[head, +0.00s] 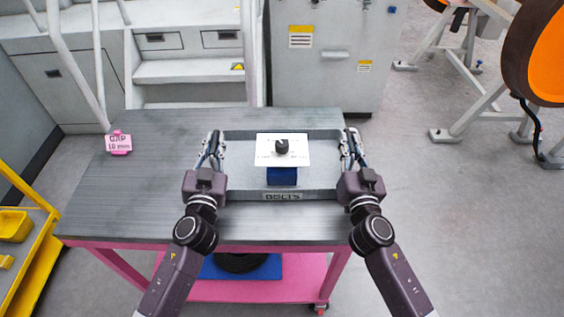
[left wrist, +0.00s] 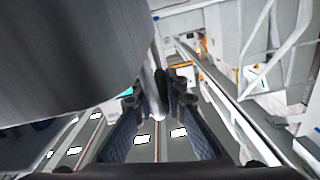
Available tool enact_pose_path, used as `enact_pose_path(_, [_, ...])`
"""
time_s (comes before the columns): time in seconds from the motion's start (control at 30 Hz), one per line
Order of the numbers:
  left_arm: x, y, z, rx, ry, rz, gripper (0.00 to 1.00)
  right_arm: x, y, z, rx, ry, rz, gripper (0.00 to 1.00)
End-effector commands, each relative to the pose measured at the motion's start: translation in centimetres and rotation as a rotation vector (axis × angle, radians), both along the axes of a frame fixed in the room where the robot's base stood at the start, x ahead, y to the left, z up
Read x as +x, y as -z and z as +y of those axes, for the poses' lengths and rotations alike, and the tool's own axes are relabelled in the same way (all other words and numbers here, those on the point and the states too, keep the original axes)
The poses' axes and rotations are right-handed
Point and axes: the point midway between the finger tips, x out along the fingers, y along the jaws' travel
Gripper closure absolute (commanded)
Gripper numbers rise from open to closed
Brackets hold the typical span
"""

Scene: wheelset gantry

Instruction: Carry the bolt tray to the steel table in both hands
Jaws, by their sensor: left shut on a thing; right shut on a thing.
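My right gripper (head: 349,146) is shut on the tray's right side.
Grey steps (head: 185,70) and a cabinet (head: 325,60) stand behind. A yellow cart (head: 30,235) is at the left, a stand with an orange-faced wheel (head: 545,60) at the right. Floor right of the table is clear.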

Motion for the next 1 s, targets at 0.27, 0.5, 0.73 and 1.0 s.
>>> enact_pose_path(0.27, [0.0, -1.4, 0.0, 0.0, 0.001, -0.003, 1.0, 0.0, -1.4, 0.0, 0.0, 0.0, -0.003, 1.0])
enact_pose_path(0.5, [0.0, -3.5, 0.0, 0.0, 0.001, -0.003, 1.0, 0.0, -3.5, 0.0, 0.0, 0.0, -0.003, 1.0])
enact_pose_path(0.73, [0.0, -5.1, 0.0, 0.0, 0.001, -0.003, 1.0, 0.0, -5.1, 0.0, 0.0, 0.0, -0.003, 1.0])
enact_pose_path(1.0, [0.0, -5.2, 0.0, 0.0, 0.0, -0.003, 1.0, 0.0, -5.2, 0.0, 0.0, 0.0, -0.003, 1.0])
